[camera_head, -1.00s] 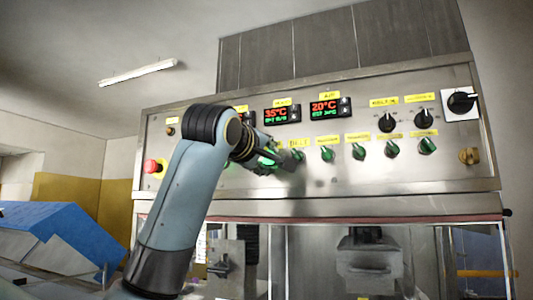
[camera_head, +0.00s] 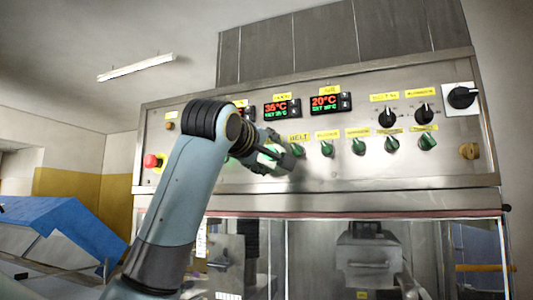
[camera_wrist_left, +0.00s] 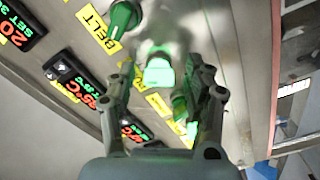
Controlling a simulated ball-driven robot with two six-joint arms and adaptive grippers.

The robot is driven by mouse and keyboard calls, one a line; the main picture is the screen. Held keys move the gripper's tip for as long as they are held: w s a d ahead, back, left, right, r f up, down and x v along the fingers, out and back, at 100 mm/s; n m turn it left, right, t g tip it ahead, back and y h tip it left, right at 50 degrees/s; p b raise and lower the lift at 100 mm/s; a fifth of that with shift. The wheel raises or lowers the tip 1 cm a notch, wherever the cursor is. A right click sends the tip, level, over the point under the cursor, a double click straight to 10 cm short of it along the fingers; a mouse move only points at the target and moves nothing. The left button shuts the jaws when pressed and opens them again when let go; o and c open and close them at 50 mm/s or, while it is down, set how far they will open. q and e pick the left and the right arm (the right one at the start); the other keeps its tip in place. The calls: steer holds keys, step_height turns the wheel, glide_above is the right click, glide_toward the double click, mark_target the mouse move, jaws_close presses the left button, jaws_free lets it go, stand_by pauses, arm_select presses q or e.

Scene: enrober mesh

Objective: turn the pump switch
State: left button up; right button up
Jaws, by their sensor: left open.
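The green switches sit in a row on the steel control panel (camera_head: 220,178). In the left wrist view, a brightly lit green switch (camera_wrist_left: 159,69) stands between the fingers of my left gripper (camera_wrist_left: 166,78). Its label is partly hidden by a finger, so I cannot read whether it says pump. A dark green switch (camera_wrist_left: 123,16) beside the BELT label (camera_wrist_left: 97,26) lies outside the fingers. In the head view, my open left gripper (camera_head: 280,150) is at the panel, just left of the belt switch (camera_head: 297,150), and covers the lit switch. I cannot tell whether the fingers touch it.
More green switches, such as one (camera_head: 358,146), continue to the right. Temperature displays (camera_head: 283,107) and black knobs (camera_head: 387,118) sit above. A red emergency button (camera_head: 152,161) is at the panel's left, and a large black rotary switch (camera_head: 462,97) at its upper right.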

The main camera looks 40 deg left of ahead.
arm_select(q)
steer(key=shift+s, duration=0.1)
steer(key=v, duration=0.7)
steer(key=shift+s, duration=0.1)
